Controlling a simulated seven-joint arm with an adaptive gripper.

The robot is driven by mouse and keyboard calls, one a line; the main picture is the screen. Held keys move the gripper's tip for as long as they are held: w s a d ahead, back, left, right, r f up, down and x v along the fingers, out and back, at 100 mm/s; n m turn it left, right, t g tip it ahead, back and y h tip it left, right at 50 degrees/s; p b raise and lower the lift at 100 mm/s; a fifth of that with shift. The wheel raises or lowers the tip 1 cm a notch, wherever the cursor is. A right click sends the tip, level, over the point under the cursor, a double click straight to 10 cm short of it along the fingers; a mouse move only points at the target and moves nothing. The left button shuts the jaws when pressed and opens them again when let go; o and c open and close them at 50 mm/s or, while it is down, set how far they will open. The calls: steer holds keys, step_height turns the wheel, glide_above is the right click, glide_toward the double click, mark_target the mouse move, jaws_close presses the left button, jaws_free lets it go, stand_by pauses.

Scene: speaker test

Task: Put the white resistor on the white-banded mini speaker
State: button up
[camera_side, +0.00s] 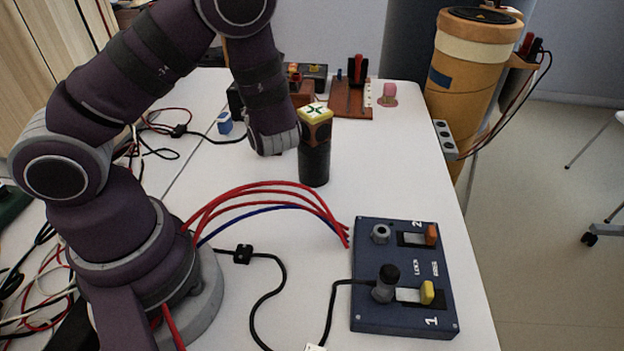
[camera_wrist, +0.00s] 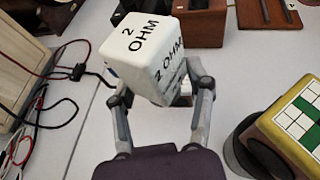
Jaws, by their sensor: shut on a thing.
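In the wrist view, my gripper (camera_wrist: 160,100) is shut on the white resistor (camera_wrist: 133,52), a white block marked "2 OHM". It sits tilted between the two fingers, above the white table. In the side view, my gripper and the resistor are hidden by my arm's wrist. A dark upright cylinder (camera_side: 314,168) with a yellow, white and green block (camera_side: 316,113) on top stands just right of my wrist. That block shows at the right of the wrist view (camera_wrist: 300,115). I cannot clearly make out a white-banded mini speaker; a small pale patch shows between the fingers.
A large orange cylinder (camera_side: 478,75) with a cream band stands at the right. A blue switch box (camera_side: 400,315), cables (camera_side: 265,190), a small blue block (camera_side: 224,124), a pink object (camera_side: 388,94) and a brown tool board (camera_side: 345,110) are around.

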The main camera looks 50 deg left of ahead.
steer(key=shift+t, duration=0.3)
steer(key=w+a+r, duration=0.2)
steer(key=a, duration=0.1)
steer(key=shift+w+r, duration=0.3)
steer(key=shift+r, duration=0.1)
steer(key=shift+w+a+m, duration=0.2)
steer(key=shift+a+m, duration=0.1)
steer(key=shift+a, duration=0.05)
step_height(320, 180, down, 8)
steer(key=shift+r, duration=0.25)
steer(key=o, duration=1.2)
steer(key=shift+f, duration=0.1)
